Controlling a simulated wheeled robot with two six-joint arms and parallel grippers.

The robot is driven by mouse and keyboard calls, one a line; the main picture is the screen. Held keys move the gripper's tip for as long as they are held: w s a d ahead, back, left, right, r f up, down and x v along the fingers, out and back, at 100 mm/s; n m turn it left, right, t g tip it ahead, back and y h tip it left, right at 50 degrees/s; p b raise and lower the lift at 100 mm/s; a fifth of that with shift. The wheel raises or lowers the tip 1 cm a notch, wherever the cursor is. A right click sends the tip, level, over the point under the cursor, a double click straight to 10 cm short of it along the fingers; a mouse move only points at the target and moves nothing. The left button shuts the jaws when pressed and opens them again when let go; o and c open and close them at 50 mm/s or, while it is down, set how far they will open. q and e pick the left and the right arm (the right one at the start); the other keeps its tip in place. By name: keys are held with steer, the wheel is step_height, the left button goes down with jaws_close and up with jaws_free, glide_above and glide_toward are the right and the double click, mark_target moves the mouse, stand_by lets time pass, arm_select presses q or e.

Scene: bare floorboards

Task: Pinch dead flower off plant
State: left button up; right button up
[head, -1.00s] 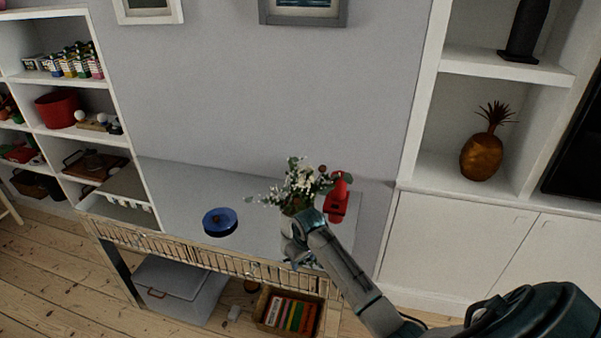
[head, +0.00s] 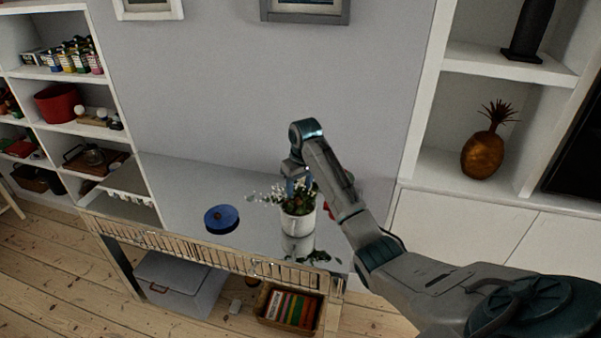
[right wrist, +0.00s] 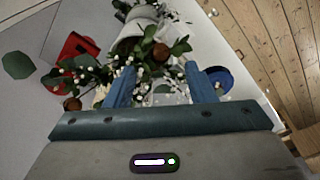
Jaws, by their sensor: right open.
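The plant (head: 268,198), with green leaves and small white flowers, stands in a white pot (head: 298,224) on the shiny top of a low unit. In the right wrist view the plant (right wrist: 150,72) spreads ahead of and between my fingers. A round brown bloom (right wrist: 160,51) shows near the pot (right wrist: 143,14), and another brown one (right wrist: 72,104) lies left of the fingers; I cannot tell which is the dead flower. My right gripper (head: 299,187) points down over the plant, its fingers (right wrist: 160,87) open and apart among the stems. My left gripper is out of view.
A blue round object (head: 221,219) lies left of the pot. A red object (right wrist: 76,46) stands close by the plant, mostly hidden by my arm in the head view. The wall is behind; shelves (head: 75,130) stand left, a cabinet (head: 480,235) right.

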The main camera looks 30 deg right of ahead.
mark_target(298, 197)
steer(key=shift+w+f+p, duration=0.15)
steer(key=shift+f+p, duration=0.15)
steer(key=shift+f, duration=0.85)
steer(key=shift+w+f+p, duration=0.15)
steer(key=shift+f+p, duration=0.15)
steer(key=shift+f, duration=0.8)
jaws_close()
